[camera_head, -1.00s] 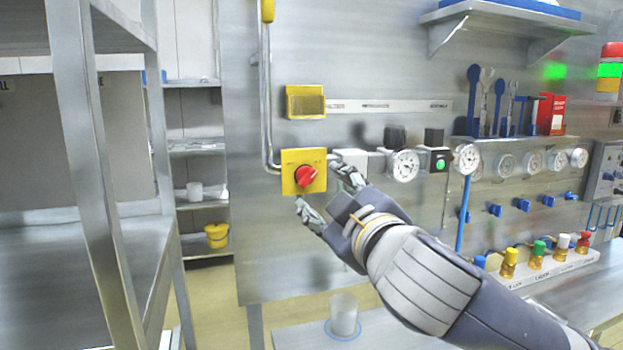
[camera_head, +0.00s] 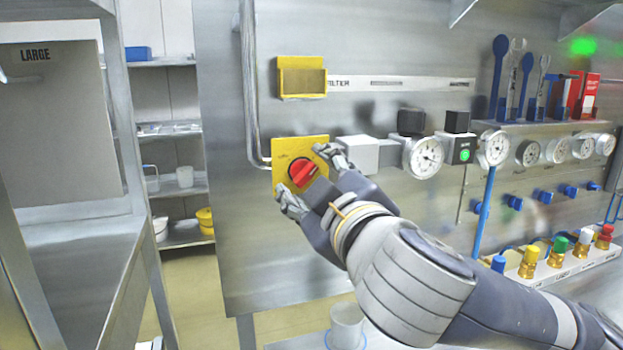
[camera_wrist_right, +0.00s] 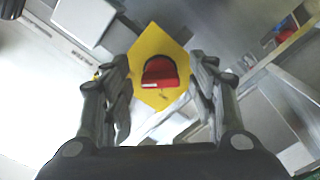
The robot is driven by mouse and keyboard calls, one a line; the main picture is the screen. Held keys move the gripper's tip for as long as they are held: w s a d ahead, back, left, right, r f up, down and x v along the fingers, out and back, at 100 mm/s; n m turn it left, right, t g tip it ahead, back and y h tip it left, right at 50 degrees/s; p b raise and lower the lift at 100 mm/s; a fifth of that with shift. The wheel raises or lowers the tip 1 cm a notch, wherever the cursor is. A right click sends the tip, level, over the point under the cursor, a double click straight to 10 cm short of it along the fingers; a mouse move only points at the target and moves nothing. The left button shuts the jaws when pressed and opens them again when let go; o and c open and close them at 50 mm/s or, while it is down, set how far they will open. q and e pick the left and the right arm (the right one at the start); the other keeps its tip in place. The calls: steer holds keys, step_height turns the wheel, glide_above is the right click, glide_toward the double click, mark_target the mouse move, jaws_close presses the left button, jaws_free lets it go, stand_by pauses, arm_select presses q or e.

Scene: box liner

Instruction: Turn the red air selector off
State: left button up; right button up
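The red air selector (camera_head: 304,172) is a red knob on a yellow square plate (camera_head: 288,150) fixed to the steel panel. My right gripper (camera_head: 308,182) is right in front of it, open, with one finger near the plate's upper right and the other near its lower edge. In the right wrist view the red knob (camera_wrist_right: 160,72) sits between the two open fingers (camera_wrist_right: 162,95), with gaps at both sides. The fingers do not touch the knob there. My left gripper is not in view.
A yellow holder (camera_head: 302,78) is mounted above the plate. A gauge (camera_head: 424,154) and a box with a green button (camera_head: 462,148) are to the right. A bent pipe (camera_head: 250,100) runs left of the plate. A clear cup (camera_head: 346,325) stands below.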

steer(key=c, duration=1.1)
steer(key=n, duration=0.2)
steer(key=n+p, duration=0.1)
steer(key=n, duration=0.1)
steer(key=shift+d+r+n, duration=0.1)
steer(key=shift+r+n, duration=0.1)
steer(key=shift+n, duration=0.1)
steer(key=n+p, duration=0.2)
steer(key=n, duration=0.2)
steer(key=shift+w+r, duration=0.1)
steer(key=shift+r, duration=0.05)
steer(key=n+p, duration=0.1)
steer(key=n, duration=0.3)
steer(key=shift+r+n, duration=0.1)
steer(key=shift+n, duration=0.3)
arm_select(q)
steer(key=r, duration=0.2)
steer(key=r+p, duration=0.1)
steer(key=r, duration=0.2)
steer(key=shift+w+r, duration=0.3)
arm_select(e)
steer(key=n, duration=0.4)
arm_select(q)
steer(key=shift+p, duration=0.3)
arm_select(e)
steer(key=shift+n, duration=0.4)
